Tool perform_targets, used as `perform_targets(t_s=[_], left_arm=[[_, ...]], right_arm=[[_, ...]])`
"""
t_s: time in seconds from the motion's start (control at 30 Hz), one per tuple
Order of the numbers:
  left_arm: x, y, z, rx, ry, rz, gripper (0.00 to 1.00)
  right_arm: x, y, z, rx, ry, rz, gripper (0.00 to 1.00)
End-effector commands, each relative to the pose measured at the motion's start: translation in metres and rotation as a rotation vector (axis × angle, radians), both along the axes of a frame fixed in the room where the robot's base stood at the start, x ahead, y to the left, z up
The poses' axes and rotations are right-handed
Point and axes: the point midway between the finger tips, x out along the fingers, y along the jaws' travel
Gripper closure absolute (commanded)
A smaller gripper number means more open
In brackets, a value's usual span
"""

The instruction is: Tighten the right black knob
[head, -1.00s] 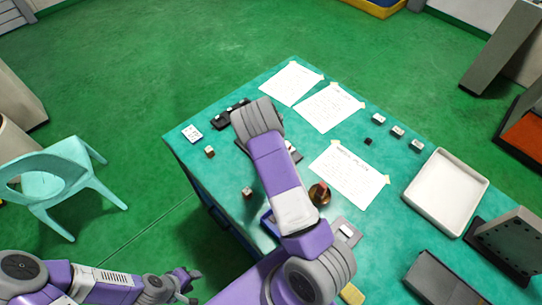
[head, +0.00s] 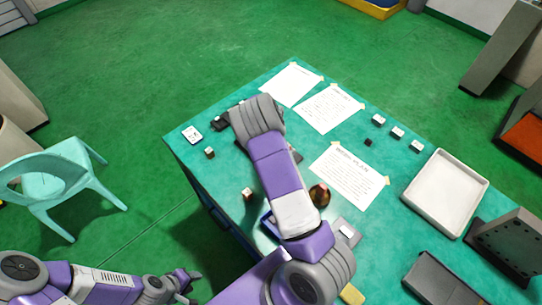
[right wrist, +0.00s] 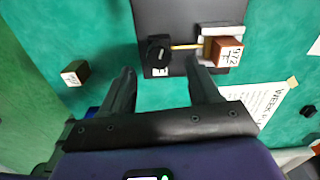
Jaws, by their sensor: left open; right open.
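A black knob (right wrist: 158,49) shows in the right wrist view on a dark plate (right wrist: 181,13), at the left end of a brass rod (right wrist: 185,46). Contact is not visible. In the head view my right arm hides the knob and most of the plate. My left gripper (head: 187,281) is open and empty, off the table at lower left.
A small dark block with a white label (right wrist: 75,73) lies left of the fingers. Papers (head: 349,176) lie flat on the green table (head: 235,205). A white tray (head: 446,193), a grey bin (head: 441,280) and a brown round object (head: 319,194) stand to the right.

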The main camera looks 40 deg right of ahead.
Motion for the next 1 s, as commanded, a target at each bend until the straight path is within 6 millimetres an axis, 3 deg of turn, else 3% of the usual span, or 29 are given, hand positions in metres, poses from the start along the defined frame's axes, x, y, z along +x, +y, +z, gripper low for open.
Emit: perform_targets(t_s=[0.1,0.23,0.87,1.0], left_arm=[[0.0,0.0,0.002,0.0,0.0,0.0,0.57],[0.0,0.0,0.003,0.0,0.0,0.0,0.57],[0.0,0.0,0.003,0.0,0.0,0.0,0.57],[0.0,0.0,0.019,0.0,0.0,0.0,0.57]], right_arm=[[0.0,0.0,0.021,0.0,-0.001,0.0,0.39],[0.0,0.0,0.033,0.0,-0.001,-0.001,0.39],[0.0,0.0,0.038,0.0,0.0,-0.001,0.39],[0.0,0.0,0.053,0.0,0.0,-0.001,0.39]])
